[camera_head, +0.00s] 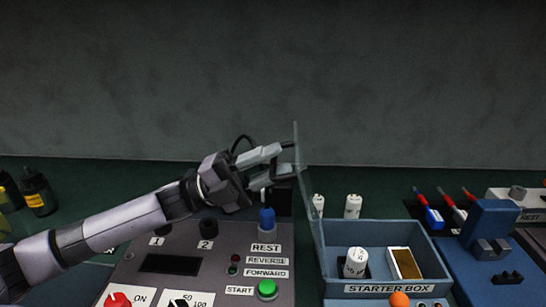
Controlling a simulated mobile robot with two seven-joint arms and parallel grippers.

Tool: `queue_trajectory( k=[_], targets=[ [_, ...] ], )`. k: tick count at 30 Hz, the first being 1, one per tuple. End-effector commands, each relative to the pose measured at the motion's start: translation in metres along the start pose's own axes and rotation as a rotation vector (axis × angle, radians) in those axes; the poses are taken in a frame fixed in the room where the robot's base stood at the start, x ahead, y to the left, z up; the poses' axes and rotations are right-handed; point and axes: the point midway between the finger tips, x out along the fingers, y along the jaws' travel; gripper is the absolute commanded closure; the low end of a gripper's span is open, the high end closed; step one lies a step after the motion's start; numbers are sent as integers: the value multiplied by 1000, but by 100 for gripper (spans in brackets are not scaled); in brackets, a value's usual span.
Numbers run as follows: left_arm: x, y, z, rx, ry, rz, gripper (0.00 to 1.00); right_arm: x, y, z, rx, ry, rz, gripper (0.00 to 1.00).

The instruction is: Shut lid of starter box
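The starter box (430,265) is a blue-grey open-topped tray at the lower right, with a "STARTER BOX" label on its front. Its lid (310,200) is a thin see-through panel standing nearly upright along the box's left side, so the box is open. Inside are a white cylinder (355,262) and a small box with a tan face (404,263). My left gripper (287,160) is just left of the lid's upper part, its fingers apart with nothing seen between them. I cannot tell whether a fingertip touches the lid. My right gripper is not in view.
Two white cylinders stand behind the box. A blue fixture (490,235) and screwdriver-like tools (445,210) are at right. Dark bottles (38,192) stand far left.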

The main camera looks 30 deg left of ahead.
Motion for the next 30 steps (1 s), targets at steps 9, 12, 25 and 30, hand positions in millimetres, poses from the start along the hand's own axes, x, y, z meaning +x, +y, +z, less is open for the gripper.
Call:
queue_trajectory(
  k=[9, 12, 25, 30],
  targets=[
    [7, 0, 0, 1, 0, 1, 69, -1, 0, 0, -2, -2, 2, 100],
    [7, 0, 0, 0, 0, 1, 72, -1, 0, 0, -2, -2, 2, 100],
    [10, -1, 1, 2, 0, 16, 100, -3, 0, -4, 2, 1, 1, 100],
    [22, -4, 3, 4, 0, 67, 100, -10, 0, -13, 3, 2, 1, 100]
  ],
)
